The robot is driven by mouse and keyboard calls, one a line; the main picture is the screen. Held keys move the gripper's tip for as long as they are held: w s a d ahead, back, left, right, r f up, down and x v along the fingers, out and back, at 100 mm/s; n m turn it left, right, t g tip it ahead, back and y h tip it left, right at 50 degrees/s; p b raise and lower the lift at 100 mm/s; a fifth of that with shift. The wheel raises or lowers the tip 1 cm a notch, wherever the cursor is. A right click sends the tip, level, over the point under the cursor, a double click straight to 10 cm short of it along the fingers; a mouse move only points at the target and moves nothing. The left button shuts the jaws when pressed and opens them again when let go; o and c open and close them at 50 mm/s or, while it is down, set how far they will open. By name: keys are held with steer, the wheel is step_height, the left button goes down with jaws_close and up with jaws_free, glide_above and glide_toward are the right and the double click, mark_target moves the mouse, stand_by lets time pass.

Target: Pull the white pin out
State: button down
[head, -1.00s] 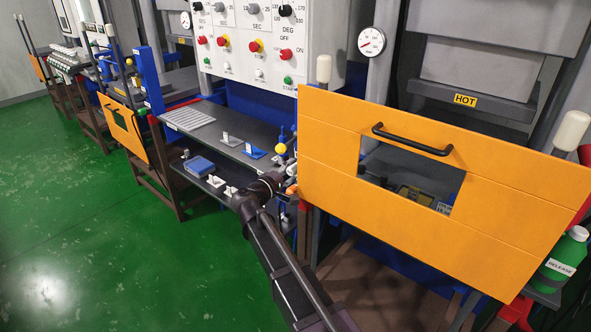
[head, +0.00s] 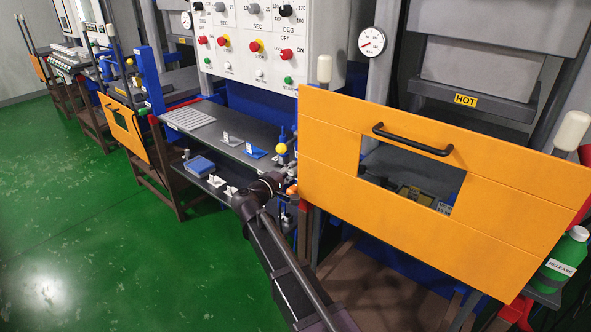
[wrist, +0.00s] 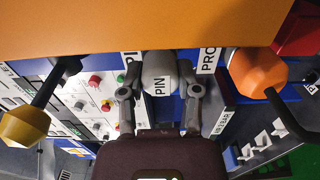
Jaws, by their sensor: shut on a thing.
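The white pin (wrist: 158,72) shows in the wrist view as a pale rounded knob with a PIN label on it. My gripper (wrist: 159,95) has one finger on each side of this knob and is shut on it. The pin's shaft and seat are hidden behind the knob. In the head view, my arm reaches to the left end of the orange guard, and its own wrist hides the pin and fingertips.
In the wrist view, an orange ball lever (wrist: 258,72) stands close right of the pin and a yellow knob lever (wrist: 25,127) stands left. The orange guard (head: 330,130) lies close by. A control panel (head: 255,45) is behind. Green floor (head: 110,240) is clear at left.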

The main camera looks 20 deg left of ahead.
mark_target(290, 172)
steer(key=shift+s, duration=0.15)
steer(key=shift+s+a, duration=0.2)
steer(key=shift+s, duration=0.15)
steer(key=shift+v, duration=0.9)
steer(key=shift+s+a, duration=0.15)
steer(key=shift+s, duration=0.2)
steer(key=shift+s+a, duration=0.25)
steer(key=shift+s, duration=0.35)
steer(key=shift+s+a, duration=0.15)
steer(key=shift+s, duration=0.2)
steer(key=shift+s+a, duration=0.1)
steer(key=shift+s, duration=0.15)
steer(key=shift+v, duration=1.85)
